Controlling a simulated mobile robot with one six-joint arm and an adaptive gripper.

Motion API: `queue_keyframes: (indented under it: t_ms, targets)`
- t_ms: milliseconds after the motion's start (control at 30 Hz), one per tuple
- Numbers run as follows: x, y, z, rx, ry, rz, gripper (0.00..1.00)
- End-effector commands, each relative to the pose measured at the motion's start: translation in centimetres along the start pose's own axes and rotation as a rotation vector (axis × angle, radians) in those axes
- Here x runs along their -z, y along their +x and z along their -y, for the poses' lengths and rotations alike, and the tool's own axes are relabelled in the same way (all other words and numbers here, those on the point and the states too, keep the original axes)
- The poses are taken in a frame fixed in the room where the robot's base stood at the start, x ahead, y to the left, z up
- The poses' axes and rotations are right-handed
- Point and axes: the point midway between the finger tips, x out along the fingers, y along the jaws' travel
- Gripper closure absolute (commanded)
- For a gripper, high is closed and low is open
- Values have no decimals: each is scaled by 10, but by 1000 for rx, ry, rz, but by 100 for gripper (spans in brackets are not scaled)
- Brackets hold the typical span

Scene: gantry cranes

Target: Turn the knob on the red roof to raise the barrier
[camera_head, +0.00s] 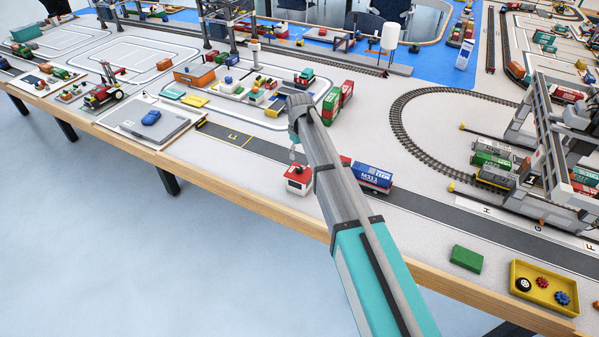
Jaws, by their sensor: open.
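A small white hut with a red roof (298,174) stands on the table near the dark road, just left of my forearm. My gripper (293,154) is partly hidden behind my arm and points down just above the red roof. It is open, and a gap to the roof seems to show. I cannot make out the barrier; my forearm covers part of the road.
A blue container truck (372,178) stands right of my forearm on the road. Green and red containers (337,103) stand behind. A grey crane (560,150) rises at the right. A green block (466,258) and a yellow tray (515,283) with small wheels lie near the front edge.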

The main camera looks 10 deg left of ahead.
Motion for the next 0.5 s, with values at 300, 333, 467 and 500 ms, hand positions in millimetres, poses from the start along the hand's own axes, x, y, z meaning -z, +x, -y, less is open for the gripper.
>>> queue_keyframes:
  t_ms: [300, 333, 467, 500]
  targets:
    - [0, 28, 0, 0, 0, 0, 29]
    - [0, 30, 0, 0, 0, 0, 29]
    - [0, 40, 0, 0, 0, 0, 29]
    - [0, 43, 0, 0, 0, 0, 29]
